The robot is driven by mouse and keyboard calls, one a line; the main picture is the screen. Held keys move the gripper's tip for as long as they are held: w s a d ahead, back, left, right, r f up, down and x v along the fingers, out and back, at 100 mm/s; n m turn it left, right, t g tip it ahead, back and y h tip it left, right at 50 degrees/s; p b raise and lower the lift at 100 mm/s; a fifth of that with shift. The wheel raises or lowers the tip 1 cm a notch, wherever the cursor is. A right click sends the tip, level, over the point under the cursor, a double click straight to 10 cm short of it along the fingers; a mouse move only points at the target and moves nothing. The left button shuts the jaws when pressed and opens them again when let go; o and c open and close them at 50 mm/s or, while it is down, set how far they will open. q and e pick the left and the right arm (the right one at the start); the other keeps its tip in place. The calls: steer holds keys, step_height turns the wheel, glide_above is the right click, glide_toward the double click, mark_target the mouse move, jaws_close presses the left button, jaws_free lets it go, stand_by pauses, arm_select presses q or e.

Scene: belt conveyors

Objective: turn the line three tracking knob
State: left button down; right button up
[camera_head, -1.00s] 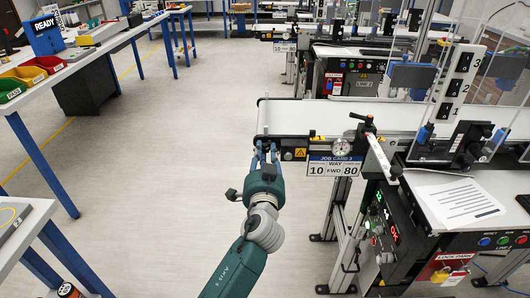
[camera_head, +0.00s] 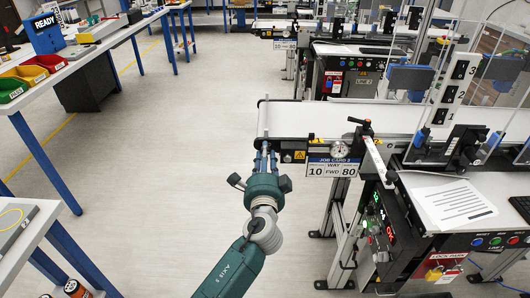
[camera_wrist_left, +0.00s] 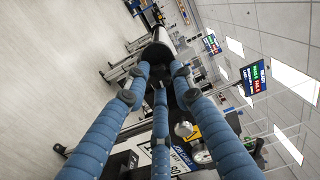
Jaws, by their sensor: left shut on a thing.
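The belt conveyor (camera_head: 375,116) has a white belt and a black frame. Its near left corner is at my left gripper (camera_head: 265,152), whose arm rises from the bottom. In the left wrist view my blue fingers (camera_wrist_left: 160,80) converge on a dark knob-like part (camera_wrist_left: 157,53) at the conveyor's end and are shut on it. The fingertips largely hide this part; in the head view it is hidden, so I cannot tell its angle. A "JOB CARD 3" sign (camera_head: 333,167) reading "10 FWD 80" hangs beside the gripper. My right gripper is not in view.
A round gauge (camera_head: 338,149) and a black-handled lever (camera_head: 362,125) sit right of the gripper. A control console (camera_head: 470,249) with a padlock stands farther right. Blue-legged benches (camera_head: 45,150) line the left; the grey floor between is clear.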

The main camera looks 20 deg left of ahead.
arm_select(q)
steer(key=shift+d+m, duration=0.15)
steer(key=shift+m, duration=0.45)
steer(key=c, duration=1.7)
jaws_free()
steer(key=shift+d, duration=0.1)
steer(key=shift+c, duration=0.2)
steer(key=v, duration=1.2)
